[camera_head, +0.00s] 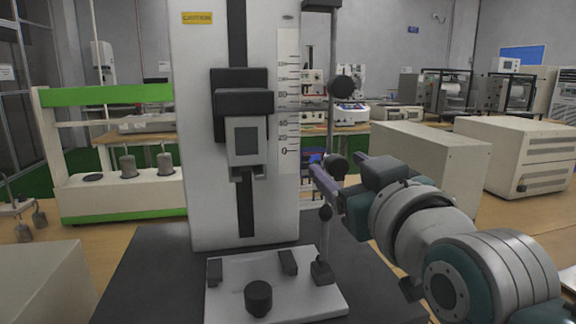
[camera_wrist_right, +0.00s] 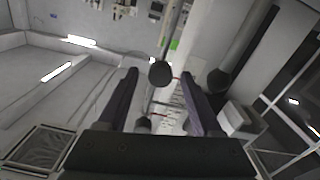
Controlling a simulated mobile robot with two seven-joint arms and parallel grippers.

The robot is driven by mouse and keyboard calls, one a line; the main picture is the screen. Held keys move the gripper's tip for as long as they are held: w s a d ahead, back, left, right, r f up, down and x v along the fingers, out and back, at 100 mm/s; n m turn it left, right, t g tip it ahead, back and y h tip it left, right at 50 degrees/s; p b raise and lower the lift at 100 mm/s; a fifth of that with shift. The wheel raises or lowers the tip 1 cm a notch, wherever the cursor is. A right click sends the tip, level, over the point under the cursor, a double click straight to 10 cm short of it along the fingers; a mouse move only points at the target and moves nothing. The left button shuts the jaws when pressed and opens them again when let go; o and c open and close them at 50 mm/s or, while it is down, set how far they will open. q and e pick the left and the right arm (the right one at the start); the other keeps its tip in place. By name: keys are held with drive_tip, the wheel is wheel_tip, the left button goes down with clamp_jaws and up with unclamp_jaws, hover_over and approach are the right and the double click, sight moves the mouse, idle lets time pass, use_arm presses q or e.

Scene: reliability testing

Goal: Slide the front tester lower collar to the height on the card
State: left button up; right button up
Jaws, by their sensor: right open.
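The front tester (camera_head: 212,190) is a tall white column with a dark slot and a printed scale (camera_head: 288,135). A thin upright rod stands at its right side. A round dark upper collar (camera_head: 342,85) is on the rod, and a dark lower collar (camera_head: 336,166) is lower, a little below the scale's 0 mark. My right gripper (camera_head: 335,176) is open at the lower collar's height. In the right wrist view a dark round collar (camera_wrist_right: 160,73) shows between the spread purple fingers, with gaps on both sides. I see no readable height card. My left gripper is out of view.
A black carriage (camera_head: 244,101) with a grey block sits on the column. The tester's pale base plate (camera_head: 225,302) carries a dark knob (camera_head: 258,297). A green and white tester (camera_head: 110,205) stands left, beige boxes (camera_head: 440,160) right behind my arm.

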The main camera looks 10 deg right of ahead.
drive_tip(key=shift+w, duration=1.15)
clamp_jaws()
idle(0.6)
